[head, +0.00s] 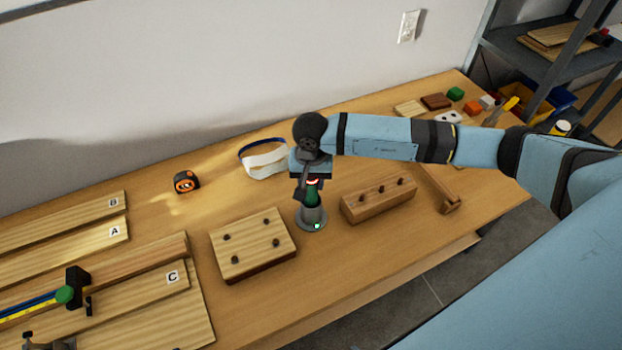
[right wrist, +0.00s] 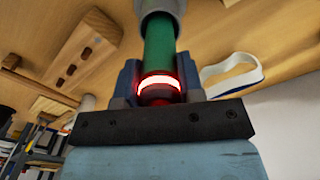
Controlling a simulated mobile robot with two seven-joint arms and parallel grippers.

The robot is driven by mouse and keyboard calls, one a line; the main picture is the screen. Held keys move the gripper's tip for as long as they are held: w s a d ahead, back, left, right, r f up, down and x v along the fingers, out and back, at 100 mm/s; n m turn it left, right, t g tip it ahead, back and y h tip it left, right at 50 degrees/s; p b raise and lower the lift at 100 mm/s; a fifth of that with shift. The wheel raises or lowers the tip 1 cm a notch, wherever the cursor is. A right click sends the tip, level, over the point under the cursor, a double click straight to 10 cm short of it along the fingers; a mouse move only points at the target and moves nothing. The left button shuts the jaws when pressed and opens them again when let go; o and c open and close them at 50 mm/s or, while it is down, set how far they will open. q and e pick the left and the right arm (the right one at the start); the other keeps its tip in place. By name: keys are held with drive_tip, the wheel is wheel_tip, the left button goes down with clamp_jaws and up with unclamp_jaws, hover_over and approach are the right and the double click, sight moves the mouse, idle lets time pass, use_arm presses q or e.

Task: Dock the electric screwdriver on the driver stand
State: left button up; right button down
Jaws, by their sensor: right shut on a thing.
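The electric screwdriver (head: 312,196) has a green body with a red glowing ring, which shows brightly in the right wrist view (right wrist: 159,88). My right gripper (head: 308,182) is shut on it around the ring. The screwdriver is roughly upright. The driver stand (head: 311,222) is a grey cup on a round base with a small green light, directly below. It also shows in the right wrist view (right wrist: 160,5). The green body's lower end goes into the cup's mouth or is right at it; how deep is hidden. My left gripper is not in view.
A board with several holes (head: 252,238) lies left of the stand, and a wooden block with holes (head: 378,200) lies close on the right. Boards and a clamp (head: 72,290) fill the left.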

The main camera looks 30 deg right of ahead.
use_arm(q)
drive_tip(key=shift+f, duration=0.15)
use_arm(e)
drive_tip(key=shift+f, duration=0.15)
drive_tip(key=c, duration=1)
unclamp_jaws()
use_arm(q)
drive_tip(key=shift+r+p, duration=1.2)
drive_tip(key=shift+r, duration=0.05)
use_arm(e)
drive_tip(key=shift+r, duration=2.9)
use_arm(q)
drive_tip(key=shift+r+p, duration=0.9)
use_arm(e)
drive_tip(key=shift+r, duration=2.7)
